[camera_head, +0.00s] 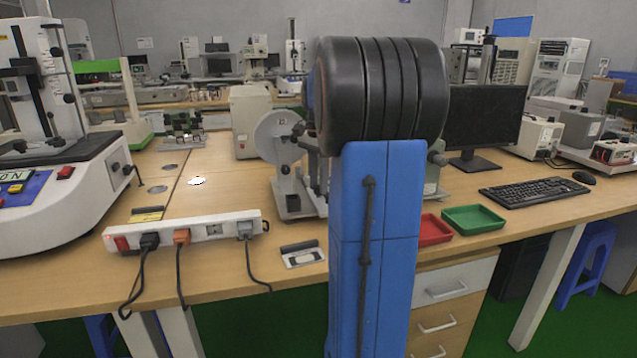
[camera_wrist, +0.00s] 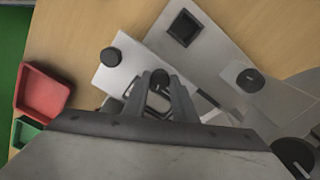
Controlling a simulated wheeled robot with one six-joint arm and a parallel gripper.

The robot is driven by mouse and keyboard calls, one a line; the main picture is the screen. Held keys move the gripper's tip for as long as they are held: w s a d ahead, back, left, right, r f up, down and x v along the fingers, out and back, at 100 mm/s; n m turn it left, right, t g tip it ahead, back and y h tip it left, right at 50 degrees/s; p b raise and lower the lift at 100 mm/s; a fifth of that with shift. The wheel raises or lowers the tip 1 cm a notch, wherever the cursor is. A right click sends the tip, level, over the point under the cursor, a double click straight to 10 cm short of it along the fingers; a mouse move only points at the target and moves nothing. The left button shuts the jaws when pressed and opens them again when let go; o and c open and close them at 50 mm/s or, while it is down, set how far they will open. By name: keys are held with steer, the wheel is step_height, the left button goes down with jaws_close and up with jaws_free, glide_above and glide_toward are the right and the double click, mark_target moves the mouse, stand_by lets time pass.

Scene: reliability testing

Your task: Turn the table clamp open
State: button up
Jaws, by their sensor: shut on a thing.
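The table clamp appears to be part of a grey metal device (camera_head: 294,200) on the wooden table, which has a round disc at its left and is partly hidden behind my blue arm in the head view. From above, in the wrist view, it shows as grey plates (camera_wrist: 215,58) with black knobs. My gripper (camera_wrist: 162,80) points down at the device, its two fingers close together around a small dark part between the tips. The fingers hide most of that part.
A red tray (camera_head: 434,230) and a green tray (camera_head: 473,219) lie right of my arm. A white power strip (camera_head: 188,230) with cables is at the front left. A large white machine (camera_head: 60,190) stands far left. A monitor (camera_head: 484,118) and keyboard (camera_head: 535,192) are at right.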

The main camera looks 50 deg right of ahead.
steer(key=n, duration=1.1)
steer(key=shift+n, duration=1.9)
steer(key=o, duration=1)
steer(key=shift+o, duration=0.2)
step_height(320, 180, up, 17)
steer(key=shift+r, duration=0.2)
